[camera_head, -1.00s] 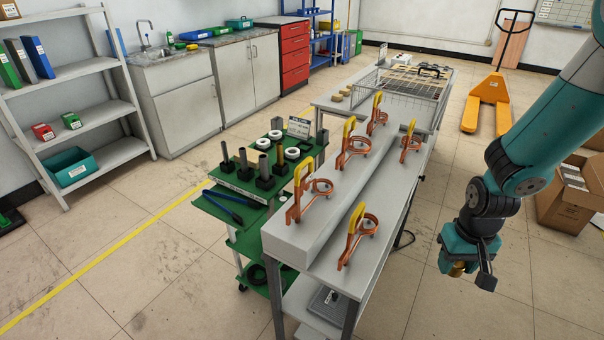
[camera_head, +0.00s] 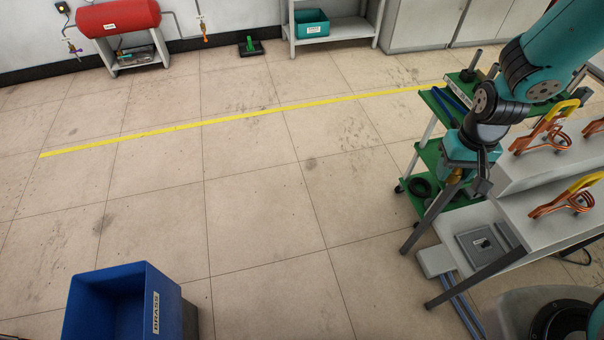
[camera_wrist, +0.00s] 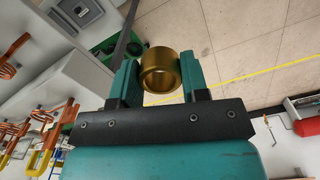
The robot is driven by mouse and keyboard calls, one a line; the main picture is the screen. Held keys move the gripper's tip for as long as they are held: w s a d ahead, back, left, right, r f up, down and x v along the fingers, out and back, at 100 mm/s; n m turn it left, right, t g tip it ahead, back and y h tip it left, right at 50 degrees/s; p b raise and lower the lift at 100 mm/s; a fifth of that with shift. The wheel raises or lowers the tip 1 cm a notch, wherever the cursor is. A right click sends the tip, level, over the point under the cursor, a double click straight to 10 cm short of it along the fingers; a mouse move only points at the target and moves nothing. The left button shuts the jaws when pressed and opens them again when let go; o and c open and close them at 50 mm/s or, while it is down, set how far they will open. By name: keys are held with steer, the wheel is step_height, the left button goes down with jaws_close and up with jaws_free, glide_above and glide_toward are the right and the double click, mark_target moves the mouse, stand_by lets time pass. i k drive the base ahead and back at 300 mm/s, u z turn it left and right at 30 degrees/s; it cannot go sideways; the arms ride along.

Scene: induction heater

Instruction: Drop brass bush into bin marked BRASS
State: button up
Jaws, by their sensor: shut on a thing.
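The brass bush (camera_wrist: 161,72) is a short, hollow gold ring held between the two fingers of my gripper (camera_wrist: 160,80) in the wrist view. In the head view my gripper (camera_head: 467,180) hangs at the right, beside the workbench, with a little of the brass bush (camera_head: 455,176) showing under it. The blue bin marked BRASS (camera_head: 125,305) stands on the floor at the lower left, open at the top, its white label facing right. Its lower part is cut off by the picture edge. My gripper is well to the right of the bin, not over it.
The grey workbench (camera_head: 520,207) with copper coils (camera_head: 545,130) stands at the right, with a green trolley (camera_head: 425,160) beyond it. Bare floor (camera_head: 265,215) lies between bench and bin. A red tank (camera_head: 118,17) and a shelf (camera_head: 335,28) stand at the back wall.

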mark_target(137, 311)
steer(key=u, duration=0.6)
steer(key=i, duration=1.1)
steer(key=u, duration=3.45)
